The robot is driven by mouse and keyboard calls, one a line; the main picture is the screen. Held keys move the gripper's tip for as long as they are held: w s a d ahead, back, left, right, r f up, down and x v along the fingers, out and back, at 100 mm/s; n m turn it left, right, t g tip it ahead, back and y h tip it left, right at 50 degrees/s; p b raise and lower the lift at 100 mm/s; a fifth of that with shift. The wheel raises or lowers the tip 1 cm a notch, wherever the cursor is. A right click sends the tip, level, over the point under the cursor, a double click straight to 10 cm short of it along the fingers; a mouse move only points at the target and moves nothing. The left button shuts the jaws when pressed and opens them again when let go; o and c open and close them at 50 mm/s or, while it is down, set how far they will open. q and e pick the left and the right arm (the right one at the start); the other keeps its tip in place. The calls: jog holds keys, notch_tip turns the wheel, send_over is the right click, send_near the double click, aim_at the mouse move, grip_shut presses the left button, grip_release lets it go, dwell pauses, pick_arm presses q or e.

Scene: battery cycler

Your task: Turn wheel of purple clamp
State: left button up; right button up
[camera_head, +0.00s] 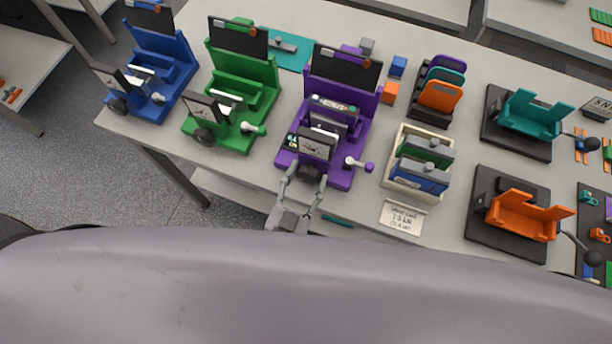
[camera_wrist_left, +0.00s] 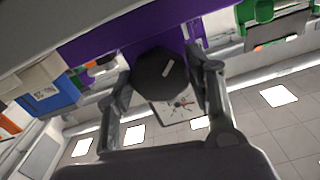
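The purple clamp (camera_head: 360,110) stands near the front edge of the table, in the middle of the head view. Its dark wheel (camera_head: 311,171) faces me at the clamp's front, below a dial plate (camera_head: 316,145). In the left wrist view the wheel (camera_wrist_left: 160,76) is a dark, many-sided knob with a light mark. My left gripper (camera_head: 307,176) is at the wheel, with one finger on each side of it. The fingers (camera_wrist_left: 160,82) are spread apart; I see no clear grip on the wheel. My right gripper is not in view.
A green clamp (camera_head: 245,85) and a blue clamp (camera_head: 172,68) stand to the left. A beige box (camera_head: 400,184) and a small sign (camera_head: 403,217) are to the right.

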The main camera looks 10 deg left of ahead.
pick_arm(q)
jog(key=o, duration=0.3)
jog(key=v, duration=1.2)
dwell(1.2)
